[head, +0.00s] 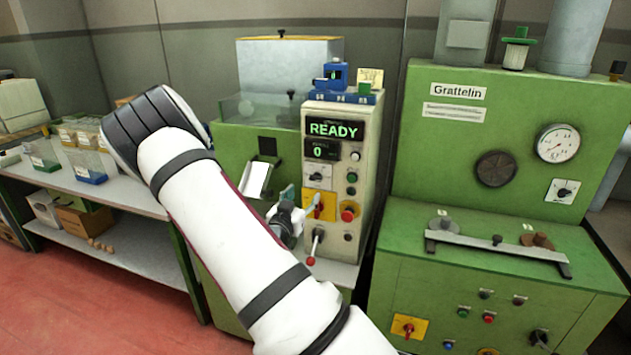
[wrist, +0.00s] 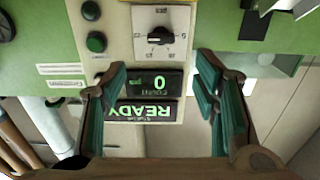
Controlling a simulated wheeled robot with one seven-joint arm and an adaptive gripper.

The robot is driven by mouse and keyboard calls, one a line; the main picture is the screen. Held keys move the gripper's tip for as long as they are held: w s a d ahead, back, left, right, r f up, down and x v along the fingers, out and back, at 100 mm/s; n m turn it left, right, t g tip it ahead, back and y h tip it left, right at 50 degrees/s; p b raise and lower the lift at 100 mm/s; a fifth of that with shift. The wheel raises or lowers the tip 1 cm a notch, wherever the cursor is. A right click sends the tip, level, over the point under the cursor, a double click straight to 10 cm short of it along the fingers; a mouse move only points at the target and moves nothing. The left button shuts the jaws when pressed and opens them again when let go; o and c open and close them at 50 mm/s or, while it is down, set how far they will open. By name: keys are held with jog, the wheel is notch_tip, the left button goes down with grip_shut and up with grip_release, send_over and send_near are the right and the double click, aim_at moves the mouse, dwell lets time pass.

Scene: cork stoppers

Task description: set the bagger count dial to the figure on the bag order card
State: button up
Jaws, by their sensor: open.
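The bagger count dial, a black knob on a white plate, shows in the wrist view (wrist: 160,40) upside down, ahead of my gripper and between the lines of its fingers. In the head view the dial (head: 318,174) sits below the count display (head: 322,150), which reads 0. Its pointer setting is too small to read surely. My gripper (head: 298,203) is open and empty in front of the panel; its teal-padded fingers (wrist: 162,85) are spread apart and appear clear of the knob. A small yellowish card (head: 370,77), possibly the order card, stands on top; its writing is unreadable.
The READY display (head: 334,130) is lit. A yellow-plated switch (head: 320,205), a red button (head: 348,212) and a red-tipped lever (head: 312,258) lie below the dial. A green Grattelin machine (head: 480,170) stands right. A shelf bench (head: 120,190) with boxes stands left.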

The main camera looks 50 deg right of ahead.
aim_at(315, 178)
jog(key=x, duration=1)
jog(key=shift+w+p, duration=0.1)
jog(key=shift+p, duration=0.2)
jog(key=c, duration=1.2)
